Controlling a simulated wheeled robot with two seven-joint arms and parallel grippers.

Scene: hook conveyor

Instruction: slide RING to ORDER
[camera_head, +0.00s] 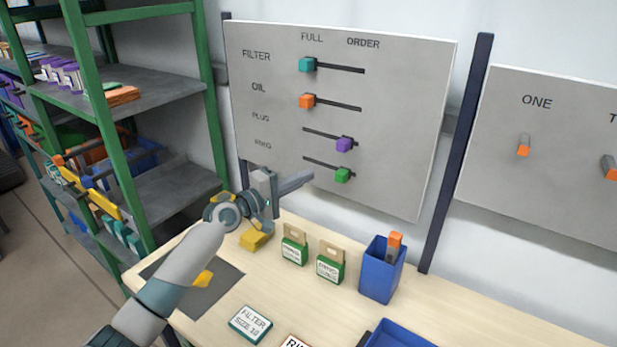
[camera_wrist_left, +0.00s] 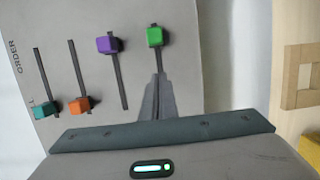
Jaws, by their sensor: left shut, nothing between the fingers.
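The grey board (camera_head: 420,100) has rows marked FILTER, OIL, PLUG and RING under FULL and ORDER. The green RING slider (camera_head: 343,175) is at the right, ORDER end of its slot. In the left wrist view the green slider (camera_wrist_left: 155,37) is at the top of its slot. My left gripper (camera_head: 310,176) is shut and empty, left of the green slider, with a small gap. In the left wrist view its fingertips (camera_wrist_left: 160,78) point at the slider from below. My right gripper is not in view.
The purple slider (camera_head: 344,144) is toward ORDER; the teal (camera_head: 307,64) and orange (camera_head: 306,101) sliders are at FULL. Below are green boxes (camera_head: 330,268), a blue cup (camera_head: 378,275) and a FILTER card (camera_head: 250,324) on the bench. A green-framed shelf (camera_head: 210,100) stands left.

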